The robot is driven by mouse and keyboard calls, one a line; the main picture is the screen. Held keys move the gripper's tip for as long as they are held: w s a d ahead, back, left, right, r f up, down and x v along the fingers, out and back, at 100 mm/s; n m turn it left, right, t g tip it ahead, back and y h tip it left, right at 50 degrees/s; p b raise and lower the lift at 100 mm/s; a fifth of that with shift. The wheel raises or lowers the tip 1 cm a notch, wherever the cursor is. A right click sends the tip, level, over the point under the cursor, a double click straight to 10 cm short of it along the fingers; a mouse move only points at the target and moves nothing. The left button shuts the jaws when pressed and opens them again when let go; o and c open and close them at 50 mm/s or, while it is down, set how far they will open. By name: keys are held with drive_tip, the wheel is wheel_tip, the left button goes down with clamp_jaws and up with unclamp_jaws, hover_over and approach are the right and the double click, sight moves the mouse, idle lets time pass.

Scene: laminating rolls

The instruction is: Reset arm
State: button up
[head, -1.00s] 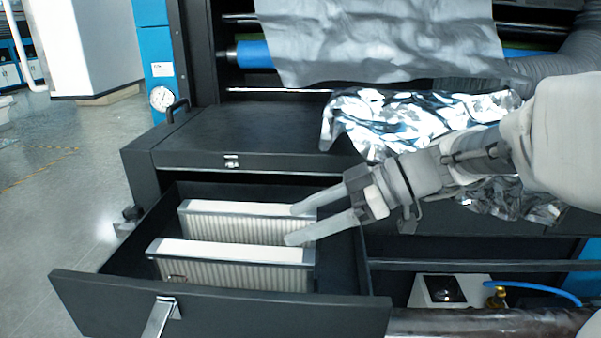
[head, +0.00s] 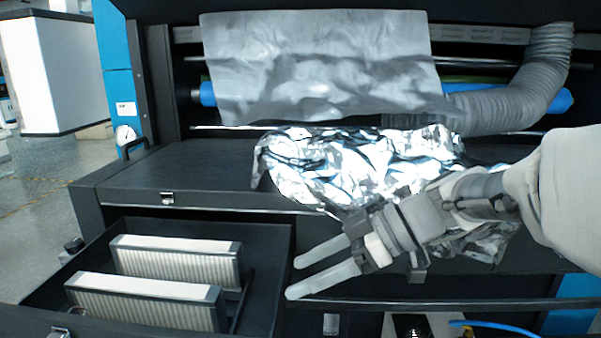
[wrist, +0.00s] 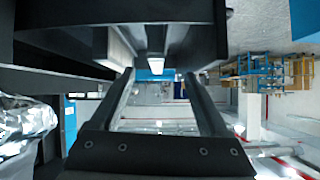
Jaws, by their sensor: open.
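My gripper (head: 291,279) is open and empty in the head view, its two fingers apart and pointing left. It is just right of the open drawer (head: 262,235) of the black machine. The wrist view also shows my gripper (wrist: 160,75), with nothing between its fingers. My arm comes in from the right edge of the head view.
Two pleated filters (head: 178,258) (head: 145,300) stand in the drawer. Crumpled foil (head: 340,165) lies over the machine's ledge behind my gripper. A grey sheet (head: 315,65) hangs above, beside a corrugated hose (head: 520,95). Open floor (head: 45,180) shows at left.

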drive_tip(key=s+d+f+m+t+h, duration=0.4)
drive_tip(key=s+d+m+h, duration=0.6)
drive_tip(key=m, duration=0.4)
drive_tip(key=shift+s+f, duration=0.75)
drive_tip(key=shift+f, duration=0.05)
drive_tip(key=shift+s+d+m+t+h, duration=0.15)
drive_tip(key=shift+d+m+t+h, duration=0.15)
drive_tip(key=shift+d+m+h, duration=0.4)
drive_tip(key=shift+d+m, duration=0.2)
drive_tip(key=shift+m, duration=0.1)
drive_tip(key=c, duration=0.5)
drive_tip(key=shift+o, duration=0.2)
drive_tip(key=shift+a, duration=0.15)
